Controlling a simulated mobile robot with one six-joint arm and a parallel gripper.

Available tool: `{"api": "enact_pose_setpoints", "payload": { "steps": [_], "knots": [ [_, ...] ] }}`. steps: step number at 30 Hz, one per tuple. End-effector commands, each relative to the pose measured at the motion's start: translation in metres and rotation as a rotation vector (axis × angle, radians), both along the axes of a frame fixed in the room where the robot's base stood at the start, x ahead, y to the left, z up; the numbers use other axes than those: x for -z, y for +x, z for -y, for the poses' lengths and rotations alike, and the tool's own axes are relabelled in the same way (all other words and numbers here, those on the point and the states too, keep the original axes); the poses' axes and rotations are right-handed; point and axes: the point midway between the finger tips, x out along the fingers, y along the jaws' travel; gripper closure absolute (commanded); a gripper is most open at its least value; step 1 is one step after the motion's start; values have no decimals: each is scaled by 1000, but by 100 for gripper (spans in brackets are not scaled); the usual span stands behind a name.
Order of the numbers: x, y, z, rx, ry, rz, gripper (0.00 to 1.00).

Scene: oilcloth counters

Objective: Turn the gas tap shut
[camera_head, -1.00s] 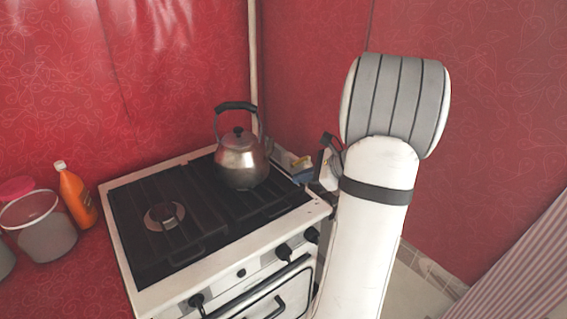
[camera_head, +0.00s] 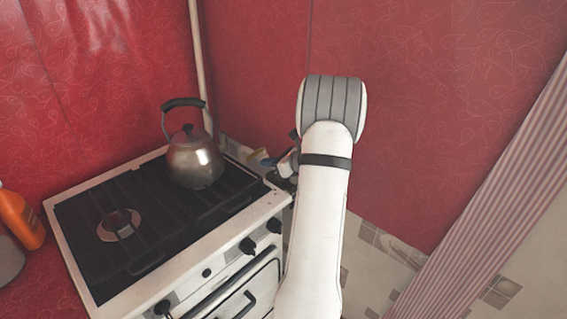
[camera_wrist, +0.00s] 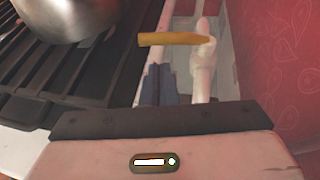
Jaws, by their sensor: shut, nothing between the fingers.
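The gas tap's yellow-orange handle (camera_wrist: 168,39) shows in the wrist view, sticking out to the left from a whitish pipe (camera_wrist: 203,65) and lying crosswise to it. My gripper (camera_wrist: 159,72) is shut and empty. Its dark fingers show just below the handle in that picture, with a small gap in between; I cannot tell the depth. In the head view, a small yellowish patch that looks like the handle (camera_head: 269,162) shows behind the stove's right corner, beside my wrist. My fingertips are not clear there.
The stove (camera_head: 95,187) stands left of my arm, with a metal kettle (camera_head: 196,164) at its back right. An orange bottle (camera_head: 20,218) stands at the far left. A red wall (camera_head: 430,120) closes the corner close on the right. A striped curtain (camera_head: 480,200) hangs at right.

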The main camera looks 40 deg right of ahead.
Motion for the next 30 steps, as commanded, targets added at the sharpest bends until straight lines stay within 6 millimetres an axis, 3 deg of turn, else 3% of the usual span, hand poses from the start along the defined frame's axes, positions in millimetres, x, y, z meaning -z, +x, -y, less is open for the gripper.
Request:
{"api": "enact_pose_setpoints", "payload": {
  "steps": [6, 19, 30],
  "knots": [
    [-6, 21, -6, 0, -1, 0, 100],
    [-6, 24, -7, 1, 0, 0, 100],
    [-6, 38, -20, 1, 0, 1, 100]
  ]
}}
